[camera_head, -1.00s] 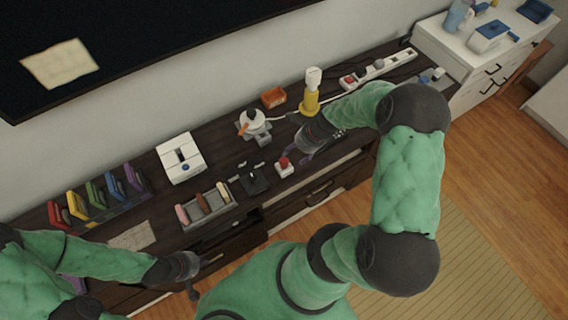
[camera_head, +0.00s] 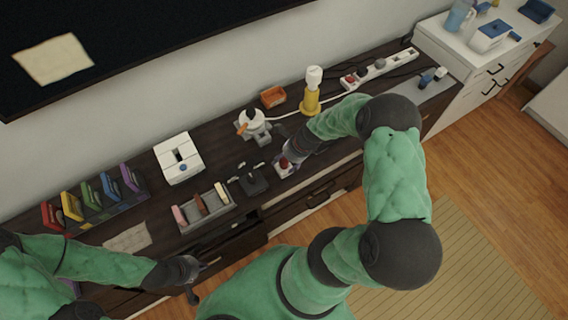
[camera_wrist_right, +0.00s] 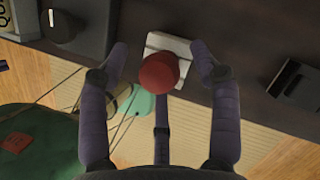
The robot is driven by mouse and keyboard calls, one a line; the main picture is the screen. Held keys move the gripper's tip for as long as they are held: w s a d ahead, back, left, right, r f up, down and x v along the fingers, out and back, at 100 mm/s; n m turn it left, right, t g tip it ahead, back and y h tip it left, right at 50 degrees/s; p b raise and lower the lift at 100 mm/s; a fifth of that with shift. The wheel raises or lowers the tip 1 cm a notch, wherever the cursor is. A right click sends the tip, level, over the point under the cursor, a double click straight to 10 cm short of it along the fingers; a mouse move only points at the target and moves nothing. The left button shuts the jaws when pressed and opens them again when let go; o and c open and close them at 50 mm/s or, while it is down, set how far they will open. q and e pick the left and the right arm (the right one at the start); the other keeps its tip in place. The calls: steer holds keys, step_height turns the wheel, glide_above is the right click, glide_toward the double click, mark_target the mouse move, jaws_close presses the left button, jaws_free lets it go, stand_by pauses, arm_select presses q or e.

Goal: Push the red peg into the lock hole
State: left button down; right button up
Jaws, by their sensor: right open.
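The red peg (camera_wrist_right: 158,73) stands up from a small white lock block (camera_wrist_right: 168,45) on the dark cabinet top, near its front edge. In the head view the peg (camera_head: 284,162) is a small red spot beside my right gripper (camera_head: 288,162). In the right wrist view my right gripper (camera_wrist_right: 160,75) is open, with its purple fingers on either side of the peg and apart from it. The hole is hidden under the peg, so its depth cannot be told. My left gripper (camera_head: 192,276) hangs at the cabinet's front, away from the peg; its jaws are unclear.
A black switch box (camera_head: 253,180) and a grey tray of colored pieces (camera_head: 207,208) lie left of the block. A white kettle-like object (camera_head: 252,122) and a yellow lamp (camera_head: 311,95) stand behind. A drawer (camera_head: 230,245) is partly open below.

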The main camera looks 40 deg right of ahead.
steer(key=c, duration=1.1)
steer(key=shift+r, duration=0.15)
